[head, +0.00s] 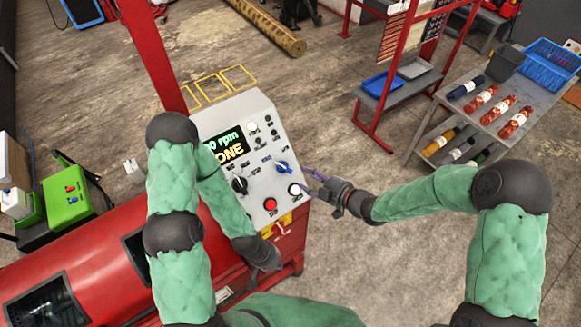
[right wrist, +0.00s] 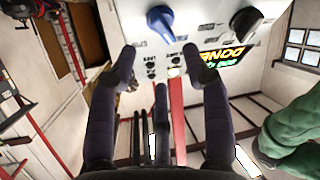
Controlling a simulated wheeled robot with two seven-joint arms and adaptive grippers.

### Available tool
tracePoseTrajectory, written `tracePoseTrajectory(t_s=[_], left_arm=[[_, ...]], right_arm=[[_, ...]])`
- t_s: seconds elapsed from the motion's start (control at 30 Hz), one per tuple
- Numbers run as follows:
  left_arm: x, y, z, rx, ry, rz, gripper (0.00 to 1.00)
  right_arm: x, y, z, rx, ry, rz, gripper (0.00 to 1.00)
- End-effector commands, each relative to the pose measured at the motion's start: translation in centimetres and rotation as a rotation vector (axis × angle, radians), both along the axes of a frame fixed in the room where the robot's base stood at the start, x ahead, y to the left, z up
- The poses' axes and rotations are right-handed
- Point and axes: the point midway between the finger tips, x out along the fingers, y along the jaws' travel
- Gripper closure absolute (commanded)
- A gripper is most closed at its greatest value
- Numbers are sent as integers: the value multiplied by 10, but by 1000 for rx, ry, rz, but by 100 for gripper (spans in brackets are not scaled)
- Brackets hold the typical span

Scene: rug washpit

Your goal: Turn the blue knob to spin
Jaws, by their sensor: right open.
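The blue knob (head: 282,167) sits on the sloped grey control panel (head: 226,114), right of the black knob (head: 239,185). In the right wrist view the blue knob (right wrist: 161,20) is at the top, just beyond the fingertips. My right gripper (head: 314,178) is right of the panel, its fingers towards it; in the right wrist view (right wrist: 161,62) they are spread with nothing between them, apart from the knob. My left gripper (head: 272,262) is low by the panel's front edge; its fingers are not clear.
A red button (head: 270,205) and a white button (head: 295,190) are below the blue knob. A red switch on a yellow plate (head: 278,226) is near my left gripper. A shelf cart (head: 478,125) with bottles stands at right; floor between is clear.

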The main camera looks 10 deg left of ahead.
Motion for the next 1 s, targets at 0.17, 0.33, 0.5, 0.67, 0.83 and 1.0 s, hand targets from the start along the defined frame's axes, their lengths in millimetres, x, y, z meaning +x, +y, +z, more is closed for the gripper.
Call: tracePoseTrajectory(t_s=[0.17,0.33,0.5,0.67,0.83,1.0], left_arm=[[0,0,0,0,-1,0,100],[0,0,0,0,-1,0,100],[1,0,1,0,-1,0,100],[1,0,1,0,-1,0,100],[1,0,1,0,-1,0,100],[1,0,1,0,-1,0,100]], right_arm=[[15,26,-13,-1,1,3,51],[30,48,-22,-1,2,1,51],[41,62,-29,-1,2,0,51],[45,69,-32,0,2,-2,51],[46,70,-32,0,3,-3,51],[46,70,-32,0,3,-3,59]])
